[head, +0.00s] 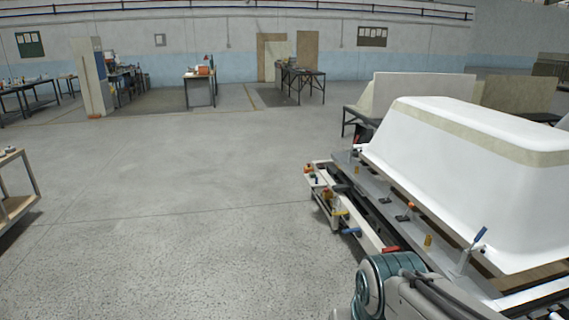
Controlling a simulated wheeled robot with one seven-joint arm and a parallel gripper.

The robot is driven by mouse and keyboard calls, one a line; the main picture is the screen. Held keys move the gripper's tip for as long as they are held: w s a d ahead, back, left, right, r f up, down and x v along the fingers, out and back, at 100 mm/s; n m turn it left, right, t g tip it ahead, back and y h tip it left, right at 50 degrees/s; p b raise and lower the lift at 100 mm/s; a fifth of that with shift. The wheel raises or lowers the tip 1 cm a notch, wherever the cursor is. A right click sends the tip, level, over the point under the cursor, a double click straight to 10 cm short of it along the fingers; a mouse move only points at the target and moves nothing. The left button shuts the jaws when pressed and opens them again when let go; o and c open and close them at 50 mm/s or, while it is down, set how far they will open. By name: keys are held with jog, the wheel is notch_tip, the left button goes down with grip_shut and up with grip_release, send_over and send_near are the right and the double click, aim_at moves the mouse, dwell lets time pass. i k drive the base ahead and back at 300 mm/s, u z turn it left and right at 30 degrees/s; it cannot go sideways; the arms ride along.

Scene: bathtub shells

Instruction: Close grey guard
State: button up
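A long flat grey panel (371,190) runs along the near side of a bench at the right, beside a white upturned bathtub shell (455,150). I cannot tell for sure whether this panel is the grey guard, or whether it is open or closed. Small levers stand along it, among them one with an orange top (410,206) and one with a blue handle (480,235). Part of my arm shows at the bottom right, close to the bench's near side. My gripper is out of view.
A lower white rail (350,222) with coloured handles sticks out on the bench's left side. A wooden-topped shelf (12,195) stands at the left edge. Worktables (200,76) stand far back. The concrete floor (180,210) between is clear.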

aim_at(365, 133)
jog(key=i, duration=10.35)
jog(key=z, duration=1.45)
